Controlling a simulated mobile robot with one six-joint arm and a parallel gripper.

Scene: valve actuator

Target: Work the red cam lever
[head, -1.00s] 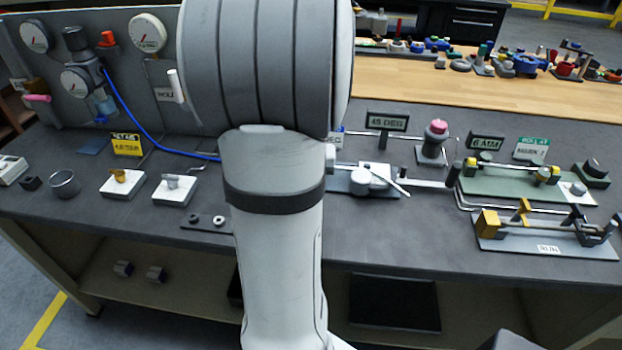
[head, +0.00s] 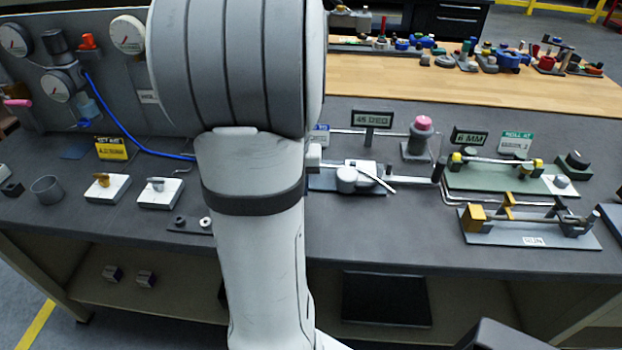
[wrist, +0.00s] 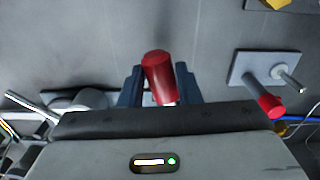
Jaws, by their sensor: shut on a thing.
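In the wrist view a red cylindrical grip (wrist: 158,74), apparently the handle of the red cam lever, stands between the two dark blue fingers of my gripper (wrist: 160,82). The gripper is shut on it. A short bright metal part shows at the grip's lower end. The rest of the lever is hidden behind the gripper body. In the head view my arm covers the middle, and neither the gripper nor the red grip shows.
A grey plate (wrist: 243,66) with a metal peg and a second red knob (wrist: 270,106) lie right of the gripper. The head view shows a gauge panel (head: 100,90) at left, white switch blocks (head: 160,193), and rod fixtures (head: 530,228) at right. The bench front is mostly clear.

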